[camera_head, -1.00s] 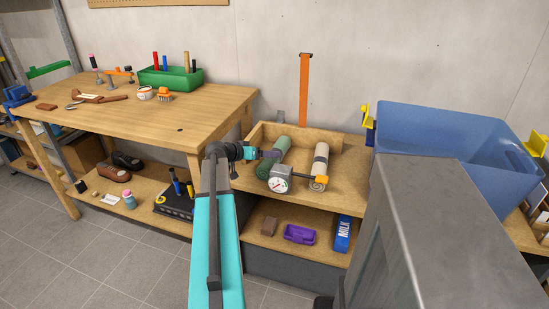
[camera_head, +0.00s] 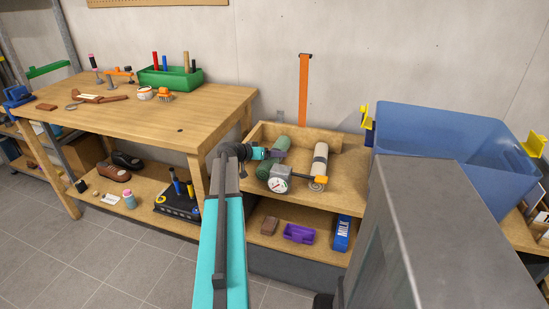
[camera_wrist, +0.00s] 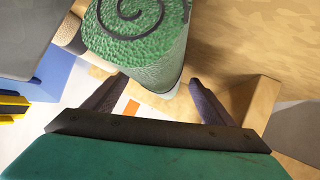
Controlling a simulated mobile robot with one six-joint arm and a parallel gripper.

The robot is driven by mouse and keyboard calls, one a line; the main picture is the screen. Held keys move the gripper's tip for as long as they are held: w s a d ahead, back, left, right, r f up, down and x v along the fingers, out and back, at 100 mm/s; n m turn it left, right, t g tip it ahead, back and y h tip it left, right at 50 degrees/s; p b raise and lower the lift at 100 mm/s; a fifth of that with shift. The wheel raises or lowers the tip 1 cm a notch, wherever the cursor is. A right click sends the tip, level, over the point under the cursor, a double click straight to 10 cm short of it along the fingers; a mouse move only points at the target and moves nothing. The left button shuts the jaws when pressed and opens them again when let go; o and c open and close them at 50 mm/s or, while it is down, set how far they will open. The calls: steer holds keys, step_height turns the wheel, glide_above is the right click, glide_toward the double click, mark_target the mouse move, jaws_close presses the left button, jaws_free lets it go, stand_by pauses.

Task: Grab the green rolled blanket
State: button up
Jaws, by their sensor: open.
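The green rolled blanket (camera_head: 265,168) lies in the wooden tray on the upper shelf. My gripper (camera_wrist: 158,80) is open there, with one dark finger on each side of the blanket's lower part. The fingers look apart from it, but I cannot tell how far its body reaches between them.
A beige roll (camera_head: 320,158) lies right of the blanket. A blue bin (camera_head: 440,145) stands at right, and the wooden workbench (camera_head: 190,115) is at left.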

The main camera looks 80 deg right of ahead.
steer(key=c, duration=1.4)
steer(key=shift+r, duration=0.15)
steer(key=shift+r+b, duration=0.35)
steer(key=shift+r, duration=4.6)
